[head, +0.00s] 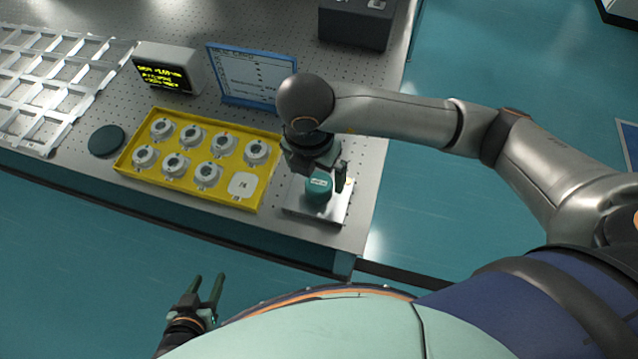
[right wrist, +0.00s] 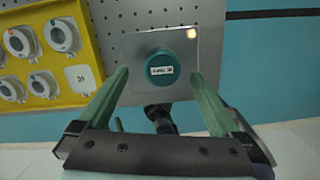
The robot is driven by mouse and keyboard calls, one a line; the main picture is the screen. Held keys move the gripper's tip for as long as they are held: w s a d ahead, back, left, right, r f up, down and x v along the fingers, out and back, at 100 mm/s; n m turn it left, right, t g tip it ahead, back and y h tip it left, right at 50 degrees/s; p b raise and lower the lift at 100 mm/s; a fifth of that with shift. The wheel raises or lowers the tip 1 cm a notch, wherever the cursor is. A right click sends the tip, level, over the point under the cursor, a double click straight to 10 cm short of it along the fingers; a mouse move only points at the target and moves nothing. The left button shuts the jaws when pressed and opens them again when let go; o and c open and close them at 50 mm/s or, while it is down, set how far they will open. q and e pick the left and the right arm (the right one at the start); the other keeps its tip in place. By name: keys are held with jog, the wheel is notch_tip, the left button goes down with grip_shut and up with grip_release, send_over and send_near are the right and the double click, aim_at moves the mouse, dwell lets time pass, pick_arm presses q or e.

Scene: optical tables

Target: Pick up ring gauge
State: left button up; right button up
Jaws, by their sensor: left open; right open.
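A teal round piece with a white label (head: 318,188) sits on a square metal plate (head: 296,208) at the table's front right corner. In the right wrist view the teal piece (right wrist: 162,68) lies between and slightly beyond my right fingers, with a gap on each side. My right gripper (head: 322,172) is open above it. Several pale ring-shaped pieces with dark centres (head: 224,145) sit in a yellow tray (head: 190,197) to the left; I cannot tell which piece is the ring gauge. My left gripper (head: 208,282) is open and empty, in front of the table.
A dark round disc (head: 107,140) lies left of the tray. A display box (head: 168,70) and a blue-framed board (head: 250,80) stand behind it. A metal rack (head: 60,80) is at far left, a dark box (head: 355,24) at the back.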

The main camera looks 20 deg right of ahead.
aim_at(319, 182)
jog(key=f, duration=0.4)
jog(key=shift+d+f, duration=0.2)
jog(key=shift+d, duration=0.1)
jog(key=shift+c, duration=0.2)
jog(key=shift+w, duration=0.1)
grip_shut()
jog(key=shift+r, duration=0.1)
